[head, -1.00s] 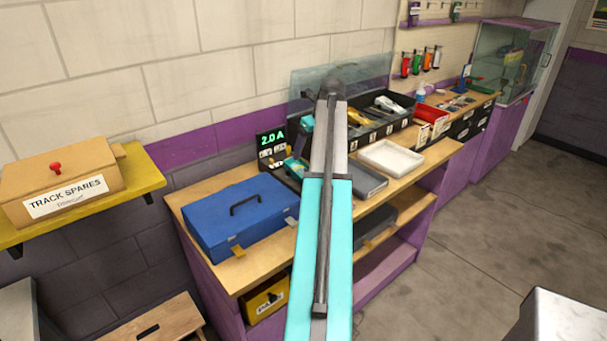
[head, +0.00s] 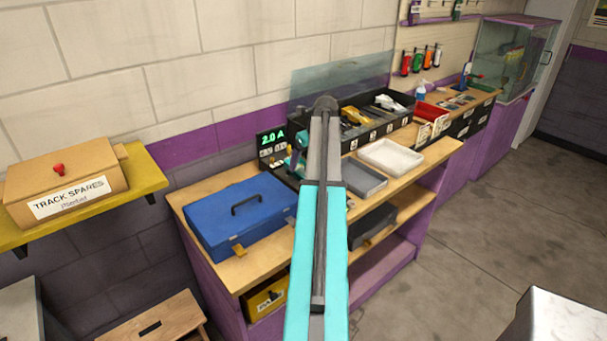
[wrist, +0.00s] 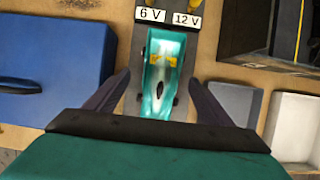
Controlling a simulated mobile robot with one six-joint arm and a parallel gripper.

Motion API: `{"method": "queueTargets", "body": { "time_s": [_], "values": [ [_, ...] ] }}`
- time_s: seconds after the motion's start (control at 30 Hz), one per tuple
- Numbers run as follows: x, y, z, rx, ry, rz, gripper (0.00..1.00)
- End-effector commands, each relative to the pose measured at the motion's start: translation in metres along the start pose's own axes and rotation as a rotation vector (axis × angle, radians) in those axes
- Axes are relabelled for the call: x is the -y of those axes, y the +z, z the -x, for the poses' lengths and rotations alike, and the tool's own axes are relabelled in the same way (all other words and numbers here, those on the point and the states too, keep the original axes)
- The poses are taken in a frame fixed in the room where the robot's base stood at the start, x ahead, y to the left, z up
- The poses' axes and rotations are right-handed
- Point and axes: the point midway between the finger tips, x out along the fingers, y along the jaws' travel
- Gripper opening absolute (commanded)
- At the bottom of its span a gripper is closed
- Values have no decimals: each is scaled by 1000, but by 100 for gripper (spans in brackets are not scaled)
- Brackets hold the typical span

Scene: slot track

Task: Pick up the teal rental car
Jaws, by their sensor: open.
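The teal car (wrist: 165,72) shows in the wrist view, with a yellow part across it and a dark oval near its middle. It sits just in front of the 6 V and 12 V labels of the dark charger unit (head: 271,140). My gripper (wrist: 160,82) is open, with one dark finger on each side of the car and a gap on both sides. The car's near end is close to my teal gripper body. In the head view, my arm and gripper hide most of this spot, and I cannot make out the car clearly there.
A blue toolbox (head: 240,213) lies to the left on the wooden bench. A grey tray (head: 362,180) and a white tray (head: 390,157) lie to the right. A dark divided bin (head: 352,139) with a clear raised panel (head: 345,85) stands behind them.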

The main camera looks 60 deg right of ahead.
Motion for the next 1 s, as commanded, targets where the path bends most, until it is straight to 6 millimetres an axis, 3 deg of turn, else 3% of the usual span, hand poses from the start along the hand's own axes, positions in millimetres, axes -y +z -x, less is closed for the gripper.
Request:
{"method": "queueTargets", "body": {
  "time_s": [0.27,0.7,1.0],
  "values": [
    [2,1,-8,0,0,-1,75],
    [4,0,-46,-1,0,-2,75],
    [4,-1,-52,0,-1,-2,75]
  ]
}}
